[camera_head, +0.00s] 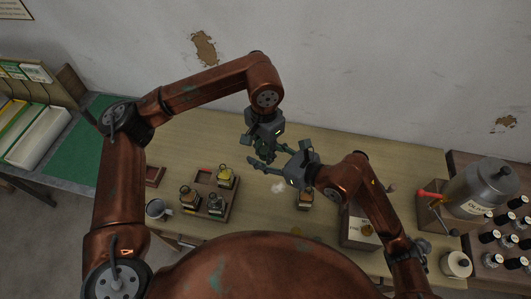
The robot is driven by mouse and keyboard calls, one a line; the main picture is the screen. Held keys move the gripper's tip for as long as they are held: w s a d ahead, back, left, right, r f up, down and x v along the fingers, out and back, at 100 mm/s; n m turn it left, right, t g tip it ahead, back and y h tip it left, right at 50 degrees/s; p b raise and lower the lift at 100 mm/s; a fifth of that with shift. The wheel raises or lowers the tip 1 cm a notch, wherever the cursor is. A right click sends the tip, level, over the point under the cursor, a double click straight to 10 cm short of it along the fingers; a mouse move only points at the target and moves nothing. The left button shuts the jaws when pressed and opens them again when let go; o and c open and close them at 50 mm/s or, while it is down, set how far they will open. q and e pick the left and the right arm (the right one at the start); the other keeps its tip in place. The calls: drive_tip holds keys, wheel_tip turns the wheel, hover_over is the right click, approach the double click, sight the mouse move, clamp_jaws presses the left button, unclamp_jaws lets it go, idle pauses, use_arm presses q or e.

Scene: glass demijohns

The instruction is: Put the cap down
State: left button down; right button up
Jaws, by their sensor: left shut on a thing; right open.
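My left gripper (264,148) points down over the middle of the table and is shut on a small dark thing, mostly hidden by the fingers. I cannot tell whether it is the cap, and I cannot pick out a cap elsewhere. My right gripper (266,165) comes in from the right with its open fingers pointing left, close to the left gripper's tips. An amber bottle with a pale label (304,201) stands just below the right gripper, its top partly hidden. A small pale, blurred thing (279,187) lies left of that bottle.
A wooden tray (234,193) with several small bottles and a grey mug (157,208) are left. Several dark-capped bottles stand far right. The table's back left (200,140) is clear.

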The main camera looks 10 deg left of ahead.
drive_tip(key=shift+c, duration=0.5)
drive_tip(key=c, duration=1.1)
use_arm(q)
drive_tip(key=c, duration=1.5)
unclamp_jaws()
drive_tip(key=shift+w, duration=0.1)
use_arm(e)
drive_tip(key=shift+s+a, duration=0.1)
drive_tip(key=shift+s, duration=0.05)
drive_tip(key=shift+c, duration=0.2)
